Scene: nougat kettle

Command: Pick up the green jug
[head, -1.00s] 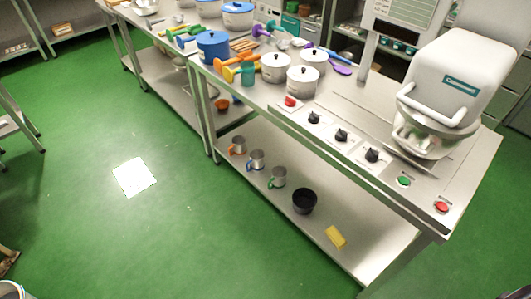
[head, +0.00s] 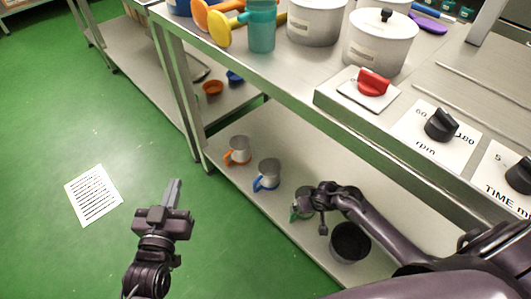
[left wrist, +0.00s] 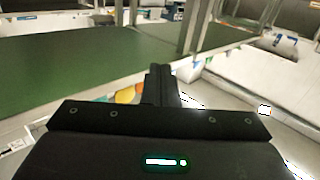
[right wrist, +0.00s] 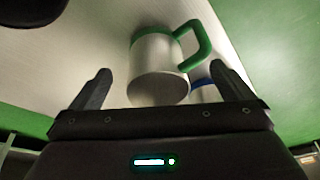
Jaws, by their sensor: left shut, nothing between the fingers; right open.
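The green jug is a grey metal jug with a green handle and rim (right wrist: 157,75). It sits on the lower shelf in the head view (head: 301,207), partly hidden by my right gripper (head: 318,202). In the right wrist view my right gripper (right wrist: 163,75) is open, with the jug ahead of and between its two fingertips, the handle toward the upper right. I cannot tell whether a finger touches it. My left gripper (head: 174,190) is shut and empty over the floor at the left; its fingers also show in the left wrist view (left wrist: 160,85).
A blue-handled jug (head: 266,174) and an orange-handled jug (head: 238,150) stand farther left on the lower shelf (head: 225,178). A black pot (head: 350,243) is close to my right forearm. The table edge overhangs the shelf. A teal cup (head: 262,28) and white pots are above.

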